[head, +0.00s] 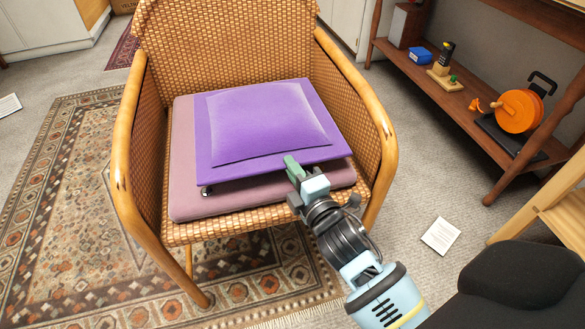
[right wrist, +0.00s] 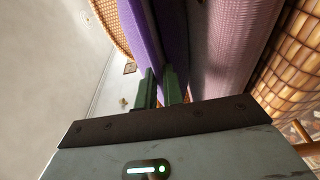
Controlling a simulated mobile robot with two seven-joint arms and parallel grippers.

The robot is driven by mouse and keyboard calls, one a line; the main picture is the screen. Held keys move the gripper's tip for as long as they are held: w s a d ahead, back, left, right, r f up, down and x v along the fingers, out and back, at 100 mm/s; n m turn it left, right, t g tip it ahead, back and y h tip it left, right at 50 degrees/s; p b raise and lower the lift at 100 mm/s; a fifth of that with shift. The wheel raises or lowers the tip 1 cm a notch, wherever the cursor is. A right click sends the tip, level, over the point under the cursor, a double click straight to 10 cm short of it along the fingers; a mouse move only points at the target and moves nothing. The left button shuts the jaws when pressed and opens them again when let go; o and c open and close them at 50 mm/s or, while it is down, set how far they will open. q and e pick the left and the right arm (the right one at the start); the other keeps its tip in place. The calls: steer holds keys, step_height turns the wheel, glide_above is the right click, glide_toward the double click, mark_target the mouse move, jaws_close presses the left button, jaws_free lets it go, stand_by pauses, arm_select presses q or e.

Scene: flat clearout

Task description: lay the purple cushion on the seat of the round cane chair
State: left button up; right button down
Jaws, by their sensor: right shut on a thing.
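The purple cushion (head: 265,122) is a flat square with a raised middle. It is over the mauve seat pad (head: 190,209) of the round cane chair (head: 230,40), turned slightly against it. Its front edge looks a little above the pad, with shadow below; whether its back rests on the pad I cannot tell. My right gripper (head: 294,168) is shut on the cushion's front edge, right of the middle. In the right wrist view the green fingers (right wrist: 158,88) are at the cushion's edge (right wrist: 141,35), with the mauve pad (right wrist: 228,45) alongside. My left gripper is not in view.
The chair's curved arms (head: 126,165) rise on both sides of the seat. A small dark thing (head: 207,190) shows under the cushion's front left corner. A wooden shelf (head: 465,95) with an orange item (head: 519,111) stands at right. A patterned rug (head: 70,200) lies at left.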

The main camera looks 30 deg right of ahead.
steer(key=c, duration=1.6)
jaws_free()
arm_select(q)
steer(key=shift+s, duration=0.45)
arm_select(e)
steer(key=shift+o, duration=0.4)
